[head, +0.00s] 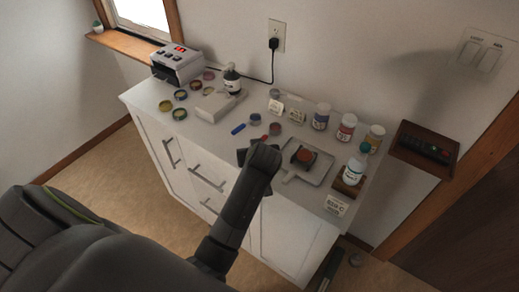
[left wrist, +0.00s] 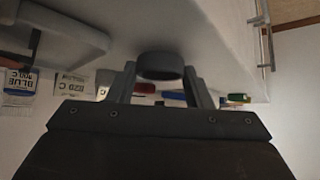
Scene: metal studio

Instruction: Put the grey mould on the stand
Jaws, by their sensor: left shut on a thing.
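In the left wrist view, my left gripper (left wrist: 160,82) is shut on a dark grey round mould (left wrist: 160,64), held between its two fingers. In the head view, my arm reaches over the front of the white counter, with the left gripper (head: 243,156) near the counter's front edge. The mould is hidden or not distinct there. A grey tray with a handle (head: 318,174) lies to the right of the gripper and carries a dark square piece with a reddish-brown disc. I cannot tell which object is the stand. My right gripper is not in view.
The white counter (head: 150,97) holds several small jars, a blue stick (head: 238,129), a pale block (head: 215,107) bearing a dark bottle (head: 231,78), and a grey device (head: 178,64). Labelled bottles (head: 321,117) line the back right. A small wooden holder (head: 347,189) bears a white bottle (head: 354,171).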

